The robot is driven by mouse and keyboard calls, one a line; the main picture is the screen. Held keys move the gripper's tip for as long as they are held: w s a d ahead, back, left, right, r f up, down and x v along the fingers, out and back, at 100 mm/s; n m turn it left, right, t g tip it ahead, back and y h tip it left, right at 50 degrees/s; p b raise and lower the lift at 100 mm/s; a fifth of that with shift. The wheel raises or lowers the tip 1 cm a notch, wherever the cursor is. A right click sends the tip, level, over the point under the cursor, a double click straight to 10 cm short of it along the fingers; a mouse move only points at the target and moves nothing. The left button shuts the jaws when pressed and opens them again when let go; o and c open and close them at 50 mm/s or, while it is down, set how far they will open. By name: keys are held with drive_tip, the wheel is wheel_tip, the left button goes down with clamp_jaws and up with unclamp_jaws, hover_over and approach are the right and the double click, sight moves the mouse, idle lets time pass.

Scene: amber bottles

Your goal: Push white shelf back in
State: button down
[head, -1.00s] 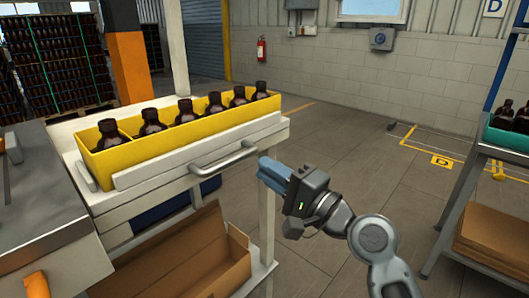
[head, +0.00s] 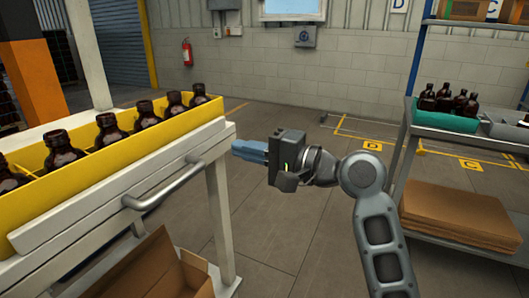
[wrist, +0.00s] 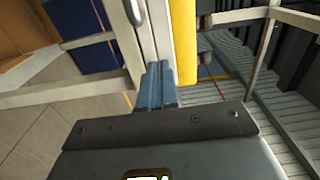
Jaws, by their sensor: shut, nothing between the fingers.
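The white shelf (head: 110,215) is at the left of the head view, with a grey bar handle (head: 165,187) on its front. A yellow crate (head: 105,165) on it holds several dark brown bottles (head: 110,132). My gripper (head: 236,148) has its blue fingers shut and empty, pointing at the right end of the shelf front, right of the handle. In the wrist view the fingers (wrist: 157,68) reach up to the white shelf edge (wrist: 143,40) beside the yellow crate (wrist: 184,40). I cannot tell whether they touch it.
An open cardboard box (head: 165,265) sits below the shelf. A rack at the right holds a teal crate (head: 445,118) of bottles and stacked cardboard (head: 460,215). The floor (head: 290,235) between is clear.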

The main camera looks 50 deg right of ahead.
sight(201, 138)
drive_tip(key=x, duration=0.7)
drive_tip(key=shift+w+a, duration=0.1)
drive_tip(key=shift+p+x, duration=0.75)
drive_tip(key=shift+x, duration=0.95)
drive_tip(key=shift+a+r, duration=0.1)
drive_tip(key=shift+r, duration=0.05)
